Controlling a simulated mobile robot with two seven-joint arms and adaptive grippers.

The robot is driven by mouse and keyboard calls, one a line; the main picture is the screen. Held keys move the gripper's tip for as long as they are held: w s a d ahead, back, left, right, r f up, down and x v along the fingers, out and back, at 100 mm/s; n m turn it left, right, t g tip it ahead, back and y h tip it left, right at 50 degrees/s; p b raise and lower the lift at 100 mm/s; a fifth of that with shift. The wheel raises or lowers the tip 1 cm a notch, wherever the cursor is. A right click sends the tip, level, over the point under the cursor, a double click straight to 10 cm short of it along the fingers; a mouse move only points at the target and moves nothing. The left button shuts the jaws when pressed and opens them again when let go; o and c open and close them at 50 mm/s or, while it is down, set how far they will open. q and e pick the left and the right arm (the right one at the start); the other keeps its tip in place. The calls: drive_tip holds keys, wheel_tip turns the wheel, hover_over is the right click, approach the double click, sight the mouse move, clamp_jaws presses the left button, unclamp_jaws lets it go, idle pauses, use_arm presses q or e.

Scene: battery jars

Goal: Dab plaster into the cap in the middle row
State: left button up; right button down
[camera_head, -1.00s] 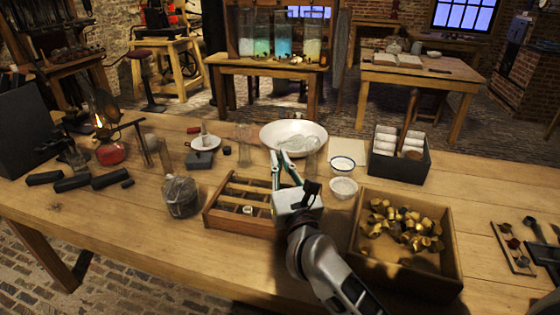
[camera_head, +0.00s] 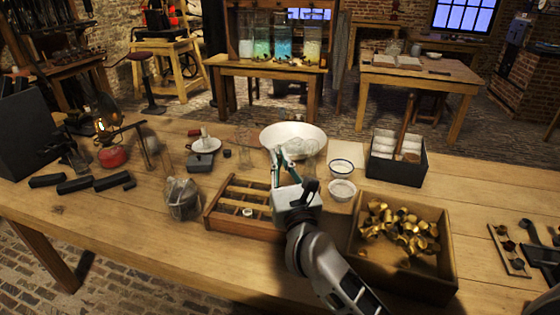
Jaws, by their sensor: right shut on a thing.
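A wooden rack (camera_head: 212,220) with slats and open slots lies in the middle of the table. A small pale cap (camera_head: 248,212) sits in it, toward the front; I cannot tell its exact row. My right gripper (camera_head: 281,152) is above the rack's back right corner, fingers pointing toward the large white bowl (camera_head: 293,130). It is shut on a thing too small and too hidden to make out. Clear glass shows by the fingertips, in front of the bowl. A blue-rimmed bowl (camera_head: 341,166) and a small bowl of white stuff (camera_head: 342,188) stand right of the gripper. My left gripper is not in view.
A wooden box of brass caps (camera_head: 372,272) stands right of the rack. A dark crate with white rolls (camera_head: 397,172) is behind it. A covered glass jar (camera_head: 182,198) stands left of the rack. The front left tabletop is clear.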

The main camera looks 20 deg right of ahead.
drive_tip(key=shift+r+p, duration=0.55)
drive_tip(key=shift+r, duration=0.25)
drive_tip(key=shift+r+p, duration=1.05)
drive_tip(key=shift+r, duration=0.1)
drive_tip(key=shift+r+p, duration=1)
drive_tip(key=shift+r, duration=0.05)
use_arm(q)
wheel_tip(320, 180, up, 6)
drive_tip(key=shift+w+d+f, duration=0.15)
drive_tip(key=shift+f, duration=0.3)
use_arm(e)
drive_tip(key=shift+f, duration=0.1)
